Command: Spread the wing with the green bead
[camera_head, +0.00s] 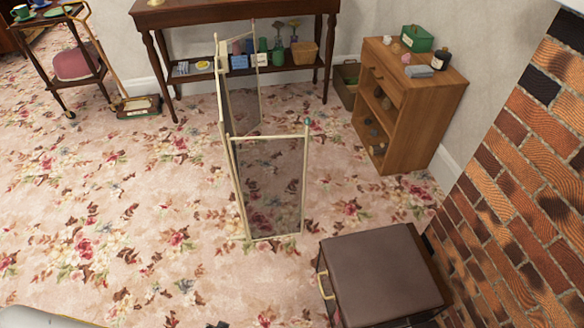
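A folding fire screen with cream frames and dark mesh stands upright on the carpet. Its middle panel (223,100) is seen nearly edge-on. The near wing (270,188) extends to the right from the middle panel's near edge. A small blue-green bead (307,122) sits at its top right corner; at this size I cannot tell whether it is blue or green. The far wing (243,90) also angles to the right from the far edge. No bead colour can be made out on it. Neither gripper can be made out in this view.
A brown-topped stool or box (381,274) stands close to the near wing's lower right. The brick fireplace (525,180) is at right. A wooden cabinet (412,105), a dark side table (235,12) and a trolley (55,50) stand behind. Carpet left of the screen is clear.

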